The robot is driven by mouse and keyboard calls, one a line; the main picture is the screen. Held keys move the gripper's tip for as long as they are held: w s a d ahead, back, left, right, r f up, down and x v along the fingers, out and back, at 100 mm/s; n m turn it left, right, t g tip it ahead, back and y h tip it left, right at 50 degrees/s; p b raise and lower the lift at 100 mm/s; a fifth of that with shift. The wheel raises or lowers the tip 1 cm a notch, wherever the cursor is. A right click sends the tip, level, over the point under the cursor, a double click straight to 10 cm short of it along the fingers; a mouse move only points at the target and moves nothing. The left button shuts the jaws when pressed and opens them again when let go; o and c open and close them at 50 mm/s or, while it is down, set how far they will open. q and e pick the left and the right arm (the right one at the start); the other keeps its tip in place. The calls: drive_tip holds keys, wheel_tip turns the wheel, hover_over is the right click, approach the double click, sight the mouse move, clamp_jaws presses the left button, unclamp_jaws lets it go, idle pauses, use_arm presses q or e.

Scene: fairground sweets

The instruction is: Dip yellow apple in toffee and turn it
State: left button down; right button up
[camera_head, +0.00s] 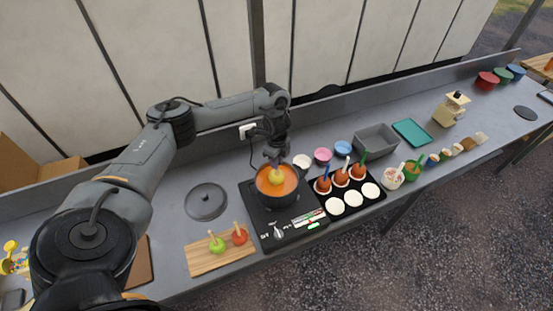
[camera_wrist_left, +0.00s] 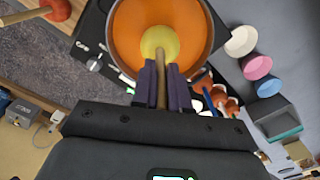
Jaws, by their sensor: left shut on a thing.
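The yellow apple (camera_head: 277,175) is in the mouth of the dark pot (camera_head: 285,203) of orange toffee (camera_head: 264,186) on the black hob (camera_head: 265,227). In the left wrist view the yellow apple (camera_wrist_left: 159,42) shows against the toffee (camera_wrist_left: 130,30). My left gripper (camera_wrist_left: 160,82) is shut on the apple's stick (camera_wrist_left: 162,66), above the pot. I cannot tell how deep the apple sits in the toffee. My right gripper is not in view.
A wooden board (camera_head: 215,257) with a green apple (camera_head: 216,245) and a red apple (camera_head: 240,236) lies left of the hob. A pot lid (camera_head: 206,201) lies behind it. A black tray (camera_head: 345,212) holds coated apples on the right, with bowls (camera_head: 322,156) behind.

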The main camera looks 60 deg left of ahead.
sight(277, 173)
use_arm(q)
drive_tip(key=shift+f+b, duration=1.5)
drive_tip(key=shift+f, duration=1.65)
